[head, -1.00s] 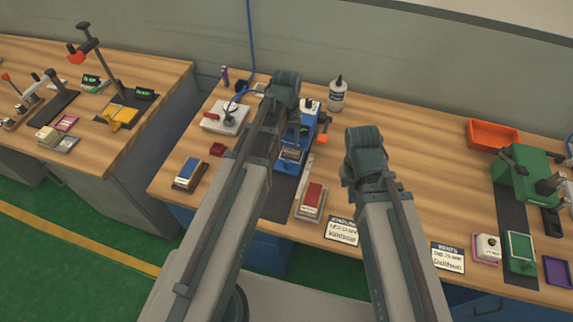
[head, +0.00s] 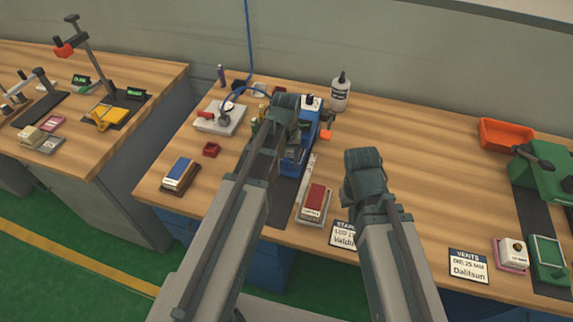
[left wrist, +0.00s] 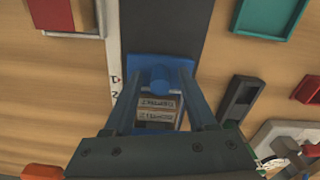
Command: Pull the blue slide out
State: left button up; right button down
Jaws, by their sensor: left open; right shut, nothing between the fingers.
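The blue device (head: 303,152) stands on a dark mat on the middle bench, partly hidden behind my left arm in the head view. In the left wrist view the blue slide (left wrist: 146,62) shows as a flat plate with a round knob (left wrist: 158,78). Two small labelled blocks lie behind the knob. My left gripper (left wrist: 159,88) is open, with one finger on each side of the knob; I cannot tell whether they touch it. In the head view my left gripper (head: 285,118) is over the device. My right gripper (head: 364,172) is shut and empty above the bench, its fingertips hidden.
A red-topped block (head: 314,199) on a tray lies right of the mat, a blue-topped one (head: 179,172) to the left. A white bottle (head: 341,93) stands behind. An orange bin (head: 506,134) is at right. The bench between bottle and bin is clear.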

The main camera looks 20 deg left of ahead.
pick_arm(q)
jog(key=shift+c, duration=0.2)
grip_shut()
dwell(1.2)
